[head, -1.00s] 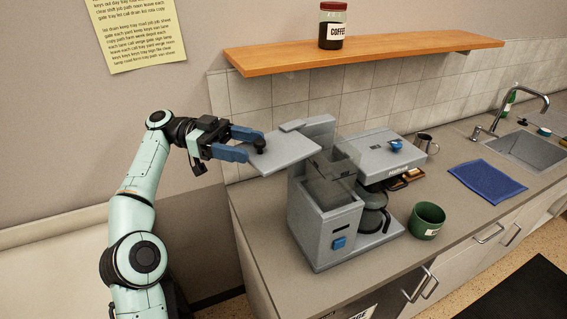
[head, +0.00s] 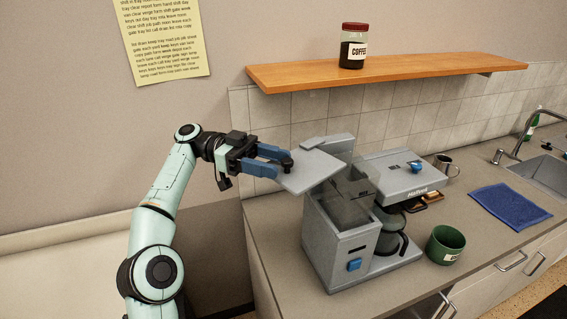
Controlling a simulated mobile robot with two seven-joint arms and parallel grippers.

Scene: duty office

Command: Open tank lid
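The coffee machine (head: 345,245) stands on the counter, grey, with a see-through water tank (head: 352,205) on its left part. The tank lid (head: 311,172) is a flat grey plate, swung open and sticking out to the left of the tank. My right gripper is not in view.
A green mug (head: 445,245) stands right of the machine, and a blue cloth (head: 509,204) lies beyond it. A metal cup (head: 445,166) is behind. A wooden shelf (head: 400,68) with a coffee jar (head: 353,47) hangs above. A sink (head: 545,172) is at the right.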

